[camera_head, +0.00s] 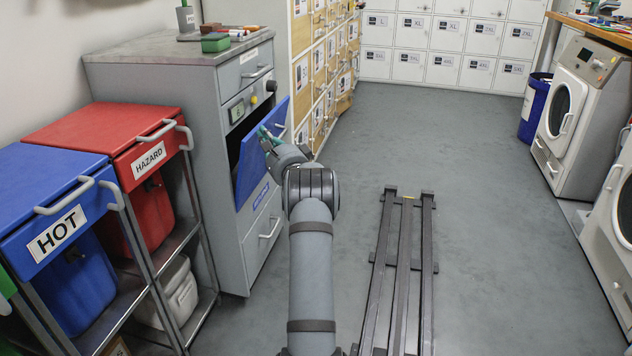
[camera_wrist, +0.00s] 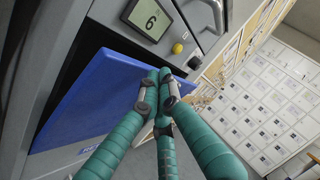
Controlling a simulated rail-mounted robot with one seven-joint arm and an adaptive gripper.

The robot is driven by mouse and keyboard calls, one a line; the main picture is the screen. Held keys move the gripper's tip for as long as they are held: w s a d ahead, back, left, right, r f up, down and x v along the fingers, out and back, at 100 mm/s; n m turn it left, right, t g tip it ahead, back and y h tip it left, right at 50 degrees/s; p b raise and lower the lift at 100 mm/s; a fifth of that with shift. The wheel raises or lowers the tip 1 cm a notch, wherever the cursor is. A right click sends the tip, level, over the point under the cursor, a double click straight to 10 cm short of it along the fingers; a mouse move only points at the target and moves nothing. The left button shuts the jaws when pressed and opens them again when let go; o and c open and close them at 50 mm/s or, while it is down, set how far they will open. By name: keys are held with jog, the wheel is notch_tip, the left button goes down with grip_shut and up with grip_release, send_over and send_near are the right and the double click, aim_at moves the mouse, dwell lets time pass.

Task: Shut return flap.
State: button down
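The return flap (camera_head: 249,168) is a blue panel on the grey cabinet. It stands tilted outward, with a dark opening showing behind it. In the wrist view the flap (camera_wrist: 90,103) slants across the left, and the dark gap shows along its upper left side. My gripper (camera_head: 268,136) is at the flap's upper right part, on its outer side. In the wrist view the teal fingers of my gripper (camera_wrist: 162,80) come together at the tips by the flap's right corner. I see nothing held between them. Whether the tips touch the flap I cannot tell.
The grey cabinet (camera_head: 163,75) has a drawer above the flap and a display (camera_wrist: 150,18) beside the opening. Blue HOT (camera_head: 40,190) and red HAZARD (camera_head: 95,130) bins stand left. A low slatted bench (camera_head: 403,255) lies right of my arm. Open floor lies beyond.

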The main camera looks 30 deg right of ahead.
jog(key=shift+w+a+r+p, duration=0.2)
jog(key=shift+w+a+p, duration=0.05)
jog(key=shift+w+a, duration=0.2)
jog(key=shift+w+a+r+p, duration=0.15)
jog(key=shift+w+a+p, duration=0.05)
jog(key=shift+w+a, duration=0.25)
